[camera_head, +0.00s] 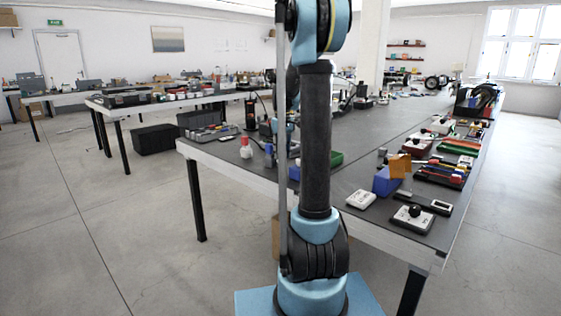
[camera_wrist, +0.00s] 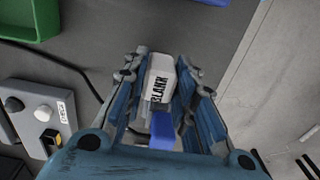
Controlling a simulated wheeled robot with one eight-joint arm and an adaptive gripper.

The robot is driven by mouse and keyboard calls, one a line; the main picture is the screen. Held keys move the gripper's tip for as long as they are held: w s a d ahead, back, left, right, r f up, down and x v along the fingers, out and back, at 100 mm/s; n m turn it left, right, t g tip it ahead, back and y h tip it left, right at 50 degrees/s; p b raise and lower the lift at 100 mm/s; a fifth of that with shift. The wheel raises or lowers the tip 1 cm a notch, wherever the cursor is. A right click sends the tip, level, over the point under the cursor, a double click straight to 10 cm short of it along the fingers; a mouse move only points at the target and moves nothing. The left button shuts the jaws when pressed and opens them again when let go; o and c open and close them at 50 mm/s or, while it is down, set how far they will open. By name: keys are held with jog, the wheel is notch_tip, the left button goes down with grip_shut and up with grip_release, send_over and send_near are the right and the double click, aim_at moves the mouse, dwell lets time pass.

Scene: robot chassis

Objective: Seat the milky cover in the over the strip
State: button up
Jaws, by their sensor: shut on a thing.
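In the wrist view my gripper (camera_wrist: 160,68) has its blue and grey fingers closed around a white piece (camera_wrist: 162,78) with dark lettering. A blue part (camera_wrist: 162,130) shows at the near end of this piece, between the fingers. I cannot tell whether the two are one object. I cannot make out a milky cover or a strip for certain in either view. In the head view my own arm stands in front of the table and hides part of it, and my gripper cannot be made out clearly there.
The dark bench (camera_head: 350,183) holds many small items. A green bin (camera_wrist: 30,18) and a grey box with knobs (camera_wrist: 38,112) lie left of the gripper, with a black cable between. A blue block (camera_head: 386,182) and a white box (camera_head: 361,199) stand near the bench's front edge.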

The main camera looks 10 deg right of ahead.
jog(key=shift+f, duration=1.4)
jog(key=o, duration=1)
jog(key=shift+f, duration=0.1)
jog(key=shift+o, duration=0.2)
